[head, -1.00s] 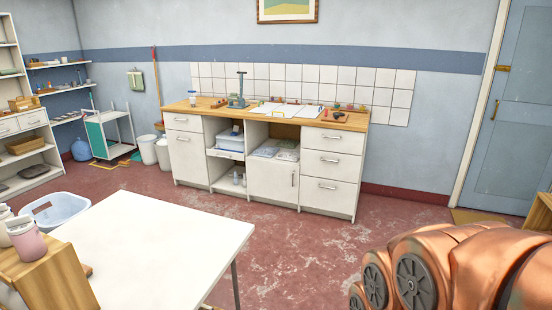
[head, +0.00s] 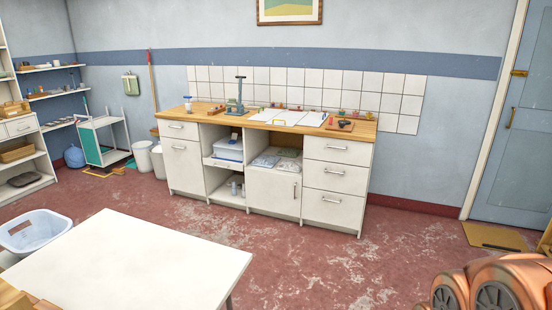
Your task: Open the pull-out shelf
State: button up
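The counter unit (head: 275,212) stands against the tiled wall in the head view. Its left open bay holds a shelf with a white front (head: 221,163) and a small handle, which looks like the pull-out shelf. This front looks about level with the cabinet face, so the shelf appears pushed in. A white and blue box (head: 229,148) sits on it. My gripper is out of view; only copper-coloured parts of my arm show at the lower right.
A white table (head: 130,265) fills the lower left, with a laundry basket (head: 38,232) beside it. Red floor (head: 300,265) lies clear between table and counter. White bins (head: 143,156) stand left of the counter. A blue door (head: 520,140) is at the right.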

aim_at(232, 164)
jog(key=u, duration=0.05)
jog(key=i, duration=1.8)
jog(key=u, duration=0.55)
jog(key=i, duration=2)
jog(key=u, duration=1.2)
jog(key=i, duration=1.35)
jog(key=u, duration=0.55)
